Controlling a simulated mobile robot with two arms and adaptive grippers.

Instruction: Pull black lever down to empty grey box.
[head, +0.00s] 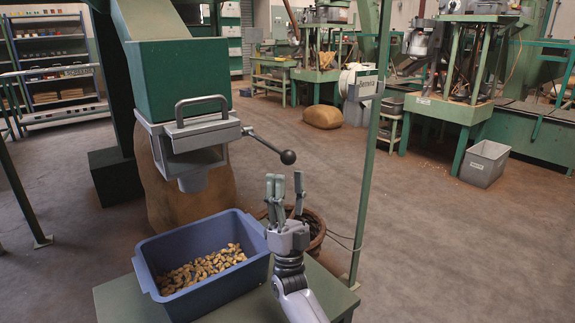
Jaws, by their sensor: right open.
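The black lever (271,147) sticks out to the right from the grey box (191,136) and slants slightly down, ending in a round black knob. The grey box has a handle on its front and a spout below. It hangs under a green hopper (181,78). A blue bin (207,293) with nuts (201,268) in it stands below the spout. My right gripper (284,178) points up, open and empty. In the picture its fingertips are just below the knob, apart from it. My left gripper is not in view.
The bin stands on a green table (122,299). A thin green post (372,135) rises right of my right gripper. A woven basket (313,229) is behind the gripper. The floor to the right is open, with a grey crate (484,163) farther back.

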